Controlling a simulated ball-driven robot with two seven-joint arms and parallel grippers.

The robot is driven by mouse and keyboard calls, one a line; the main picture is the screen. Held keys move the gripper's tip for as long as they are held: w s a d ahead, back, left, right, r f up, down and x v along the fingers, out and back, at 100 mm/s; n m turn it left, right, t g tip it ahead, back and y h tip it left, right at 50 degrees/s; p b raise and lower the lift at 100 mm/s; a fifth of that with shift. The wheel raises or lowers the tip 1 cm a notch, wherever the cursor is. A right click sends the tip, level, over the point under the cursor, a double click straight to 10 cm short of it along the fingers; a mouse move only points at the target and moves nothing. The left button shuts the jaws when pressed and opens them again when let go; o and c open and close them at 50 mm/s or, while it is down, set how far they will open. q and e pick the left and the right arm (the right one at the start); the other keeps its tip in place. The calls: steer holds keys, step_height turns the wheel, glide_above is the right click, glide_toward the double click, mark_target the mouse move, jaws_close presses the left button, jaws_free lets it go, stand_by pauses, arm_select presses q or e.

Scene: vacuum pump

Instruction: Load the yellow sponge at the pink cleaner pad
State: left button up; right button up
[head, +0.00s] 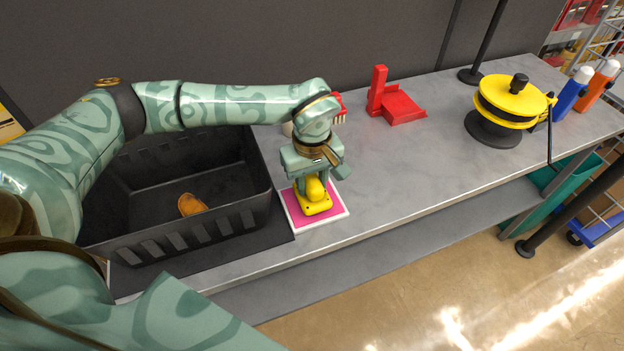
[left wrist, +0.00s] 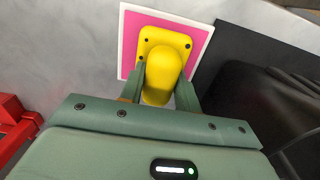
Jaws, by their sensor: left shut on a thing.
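The yellow sponge (head: 316,207) looks like a flat yellow base with dark dots at its corners and a rounded grip on top. It is upright over the pink cleaner pad (head: 335,207), a pink square with a white border. It appears to rest on the pad, within the border. My left gripper (head: 313,184) points down and is shut on the sponge's rounded grip. In the left wrist view the gripper fingers (left wrist: 160,92) flank the grip of the sponge (left wrist: 164,60), with the pad (left wrist: 200,38) behind it. My right gripper is out of view.
A black crate (head: 263,172) with an orange lump (head: 191,205) inside stands left of the pad. A red stand (head: 397,104), a yellow-topped reel (head: 512,98) and blue and orange bottles (head: 572,93) stand farther right. The grey bench (head: 420,150) between them is clear.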

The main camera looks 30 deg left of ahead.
mark_target(312, 179)
arm_select(q)
steer(key=shift+f, duration=0.45)
stand_by(0.3)
steer(key=shift+f, duration=0.1)
stand_by(1.2)
step_height(312, 179, up, 7)
steer(key=p, duration=0.6)
stand_by(0.7)
